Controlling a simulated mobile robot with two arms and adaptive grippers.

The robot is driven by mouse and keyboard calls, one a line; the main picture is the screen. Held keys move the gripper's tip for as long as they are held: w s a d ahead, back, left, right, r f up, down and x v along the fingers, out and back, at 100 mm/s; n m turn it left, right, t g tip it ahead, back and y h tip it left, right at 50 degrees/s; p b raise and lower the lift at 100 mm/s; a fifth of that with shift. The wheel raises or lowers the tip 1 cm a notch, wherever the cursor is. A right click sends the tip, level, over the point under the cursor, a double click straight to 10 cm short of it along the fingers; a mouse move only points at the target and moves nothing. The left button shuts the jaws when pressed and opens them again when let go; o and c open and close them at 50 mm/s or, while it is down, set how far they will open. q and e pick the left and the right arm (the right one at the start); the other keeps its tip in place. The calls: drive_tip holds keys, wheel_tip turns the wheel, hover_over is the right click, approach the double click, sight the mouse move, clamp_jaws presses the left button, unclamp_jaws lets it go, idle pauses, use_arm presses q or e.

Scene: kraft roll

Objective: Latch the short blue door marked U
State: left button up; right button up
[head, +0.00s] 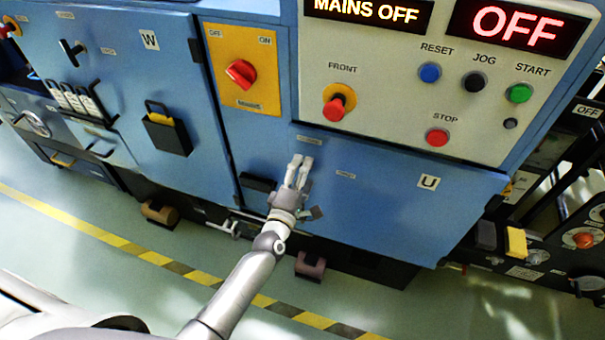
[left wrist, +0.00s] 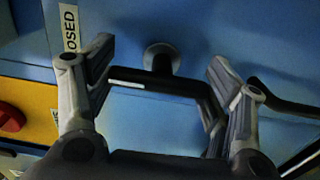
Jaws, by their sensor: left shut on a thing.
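The short blue door (head: 385,205) marked U (head: 428,182) is low on the machine in the head view and looks flush with the front. My left gripper (head: 300,168) is at its upper left part. In the left wrist view my left gripper (left wrist: 165,88) is shut on a black latch handle (left wrist: 170,82), with a finger at each end of its bar. The handle has a white stripe on its left half and sits on a round grey boss (left wrist: 162,56). A CLOSED label (left wrist: 69,30) is left of it. In the head view my gripper hides the handle.
A black pull (head: 257,183) is left of my gripper. Above the door are a control panel (head: 385,115) with buttons and a yellow plate (head: 262,50) with a red switch.

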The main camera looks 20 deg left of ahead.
use_arm(q)
drive_tip(key=o, duration=1)
drive_tip(key=s, duration=1.2)
drive_tip(key=shift+a, duration=0.2)
drive_tip(key=s+f+m+g+h, duration=0.1)
drive_tip(key=s+f+m+g, duration=0.5)
drive_tip(key=f, duration=0.9)
drive_tip(key=s+f+m+g, duration=0.3)
drive_tip(key=s+f+m, duration=0.4)
drive_tip(key=f, duration=0.8)
drive_tip(key=s+a+f+m+g, duration=0.2)
drive_tip(key=s+f, duration=0.2)
drive_tip(key=s, duration=0.4)
drive_tip(key=s+a+f+m+g+y, duration=0.1)
drive_tip(key=s+a+f+m+g, duration=0.1)
drive_tip(key=s+f, duration=0.3)
drive_tip(key=s+a+f+m+g, duration=0.2)
drive_tip(key=s+f+m+g, duration=0.1)
drive_tip(key=s, duration=1)
drive_tip(key=shift+s+f+g+y, duration=0.15)
drive_tip(key=shift+f+g, duration=0.1)
drive_tip(key=shift+f, duration=0.3)
drive_tip(key=shift+s+f+g+y, duration=0.15)
drive_tip(key=shift+f+g, duration=0.1)
drive_tip(key=shift+f, duration=0.3)
